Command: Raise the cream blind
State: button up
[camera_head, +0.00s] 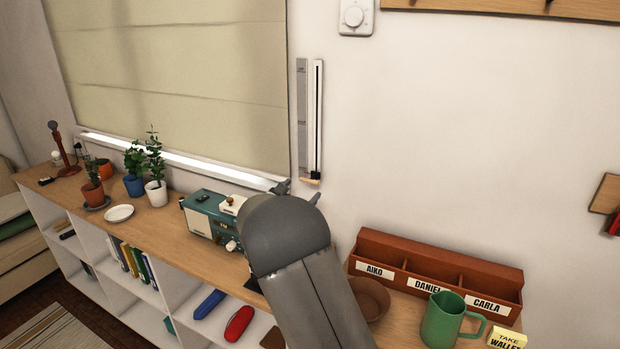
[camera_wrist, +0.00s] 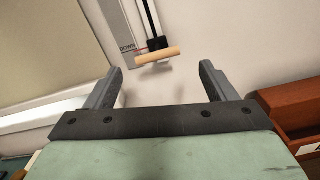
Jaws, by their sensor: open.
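The cream blind (camera_head: 175,75) hangs over the window and covers nearly all of it, with a thin bright strip below its lower edge. To its right a vertical slide track (camera_head: 309,115) is fixed to the wall, with a small wooden handle (camera_head: 310,181) at its bottom end. In the wrist view the wooden handle (camera_wrist: 158,56) sits ahead of my gripper (camera_wrist: 160,82), between the lines of the two fingers and a little beyond the tips. My gripper is open and empty. In the head view my arm hides most of my gripper, with only its fingertips showing just below the handle.
Below the window a wooden shelf top holds potted plants (camera_head: 154,170), a white plate (camera_head: 119,213) and a teal radio-like box (camera_head: 212,215). To the right stand a brown name-labelled organizer (camera_head: 435,262), a bowl (camera_head: 371,298) and a green mug (camera_head: 441,320). The wall around the track is clear.

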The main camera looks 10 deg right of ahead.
aim_at(309, 182)
jog(key=p+x, duration=0.1)
jog(key=x, duration=0.5)
jog(key=shift+w+d+p, duration=0.2)
jog(key=shift+w+p, duration=0.1)
jog(key=shift+w, duration=0.05)
